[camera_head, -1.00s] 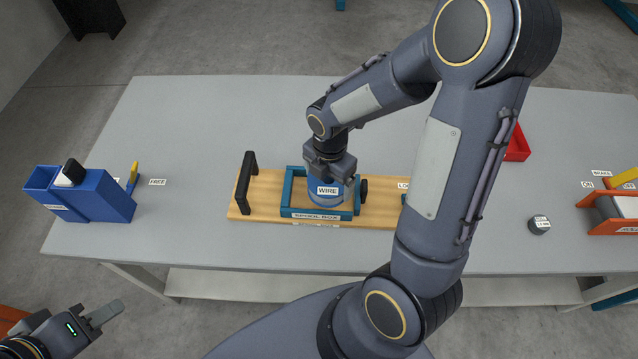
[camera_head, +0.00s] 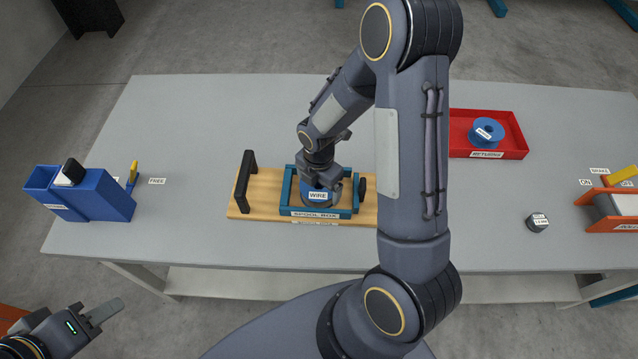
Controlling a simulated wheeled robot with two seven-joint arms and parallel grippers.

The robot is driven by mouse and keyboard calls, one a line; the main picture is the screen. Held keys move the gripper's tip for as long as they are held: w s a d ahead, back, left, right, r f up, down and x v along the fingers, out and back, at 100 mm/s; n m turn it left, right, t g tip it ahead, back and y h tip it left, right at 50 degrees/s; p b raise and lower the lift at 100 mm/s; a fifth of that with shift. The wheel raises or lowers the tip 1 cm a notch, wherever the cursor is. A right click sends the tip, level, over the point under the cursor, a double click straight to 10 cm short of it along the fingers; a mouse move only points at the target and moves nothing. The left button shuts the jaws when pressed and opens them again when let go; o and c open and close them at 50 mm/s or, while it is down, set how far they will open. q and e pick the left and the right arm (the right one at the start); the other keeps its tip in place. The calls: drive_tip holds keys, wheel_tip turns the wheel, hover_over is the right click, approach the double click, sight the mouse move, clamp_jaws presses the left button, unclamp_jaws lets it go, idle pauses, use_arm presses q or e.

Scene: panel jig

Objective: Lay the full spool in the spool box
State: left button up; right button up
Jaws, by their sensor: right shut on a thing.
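A blue spool labelled WIRE (camera_head: 318,196) is inside the teal frame of the spool box (camera_head: 318,215), towards its left side. My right gripper (camera_head: 319,184) is above the spool, pointing down, and is shut on it. The gripper hides the spool's top, and I cannot tell whether the spool touches the box floor. The spool box sits on a wooden board (camera_head: 258,190) with a black handle at its left end. My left gripper (camera_head: 102,313) is off the table's front left corner, away from the spool; its jaw gap is unclear.
A red RETURNS tray (camera_head: 513,152) holds another blue spool (camera_head: 487,132) at the back right. A blue holder (camera_head: 100,200) stands at the left. A small dark cylinder (camera_head: 537,223) and an orange device (camera_head: 612,212) are at the right. My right arm hides the board's right end.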

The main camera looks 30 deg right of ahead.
drive_tip(key=o, duration=1.1)
drive_tip(key=shift+c, duration=0.2)
wheel_tip(320, 180, up, 11)
wheel_tip(320, 180, up, 5)
drive_tip(key=m, duration=0.4)
hover_over(325, 193)
drive_tip(key=s+a+r+m+t+y, duration=0.2)
drive_tip(key=s+r+m, duration=0.1)
drive_tip(key=s+m, duration=0.4)
drive_tip(key=s+a+r+m+t+y, duration=0.1)
drive_tip(key=s+a+r+m+t, duration=0.1)
drive_tip(key=s+m, duration=0.5)
drive_tip(key=shift+r+m+t+y, duration=0.4)
drive_tip(key=shift+r+m+t, duration=0.55)
drive_tip(key=shift+m, duration=2.05)
drive_tip(key=shift+a+r, duration=0.1)
drive_tip(key=shift+r, duration=0.1)
